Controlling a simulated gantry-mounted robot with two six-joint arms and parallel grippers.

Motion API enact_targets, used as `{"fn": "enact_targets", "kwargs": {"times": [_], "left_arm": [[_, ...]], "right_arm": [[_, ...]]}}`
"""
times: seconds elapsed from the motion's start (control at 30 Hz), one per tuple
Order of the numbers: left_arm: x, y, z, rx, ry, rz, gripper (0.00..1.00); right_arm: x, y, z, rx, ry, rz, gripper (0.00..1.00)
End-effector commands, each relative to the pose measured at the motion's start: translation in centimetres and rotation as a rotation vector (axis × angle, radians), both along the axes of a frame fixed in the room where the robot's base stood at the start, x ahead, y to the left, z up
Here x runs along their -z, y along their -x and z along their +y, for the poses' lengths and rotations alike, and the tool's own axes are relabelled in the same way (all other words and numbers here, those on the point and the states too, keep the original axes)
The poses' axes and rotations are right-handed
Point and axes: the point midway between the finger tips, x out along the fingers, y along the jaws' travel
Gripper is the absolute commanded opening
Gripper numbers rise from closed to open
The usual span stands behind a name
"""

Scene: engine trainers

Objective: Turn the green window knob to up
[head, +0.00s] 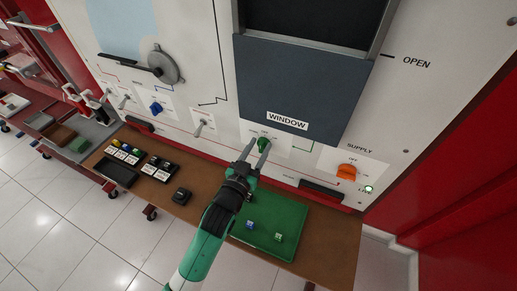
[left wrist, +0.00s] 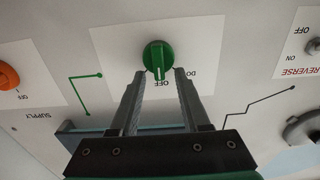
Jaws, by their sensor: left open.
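The green window knob (head: 264,145) is on the white panel below the dark blue window shutter (head: 300,85), which bears a WINDOW label. In the left wrist view, the knob (left wrist: 158,56) is round with a ridge running toward the upside-down OFF label (left wrist: 161,83). My left gripper (head: 257,145) is open, its two fingers pointing at the panel. In the left wrist view, the fingertips (left wrist: 159,72) are on either side of the knob's lower part, with gaps visible; I cannot tell their exact depth. The right gripper is not in view.
A blue knob (head: 156,107) and a lever switch (head: 199,128) are to the left. A green mat (head: 284,213) with small pieces lies on the brown bench (head: 335,240) below.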

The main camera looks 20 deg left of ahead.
Motion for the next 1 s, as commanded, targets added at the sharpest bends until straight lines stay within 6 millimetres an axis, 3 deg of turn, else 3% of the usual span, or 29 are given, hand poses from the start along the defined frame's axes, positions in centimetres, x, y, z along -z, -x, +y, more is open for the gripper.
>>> {"fn": "enact_targets", "kwargs": {"times": [0.1, 0.33, 1.0], "left_arm": [[-0.02, 0.03, 0.0, 0.0, 0.0, 0.0, 0.43], [-0.02, 0.04, -0.01, 0.0, 0.0, 0.0, 0.01], [-0.12, 0.06, -0.22, 0.001, -0.095, 0.0, 0.0]], "right_arm": [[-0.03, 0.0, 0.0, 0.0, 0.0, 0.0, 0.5], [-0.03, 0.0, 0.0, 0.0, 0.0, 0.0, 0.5], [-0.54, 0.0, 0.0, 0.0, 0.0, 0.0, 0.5]]}}
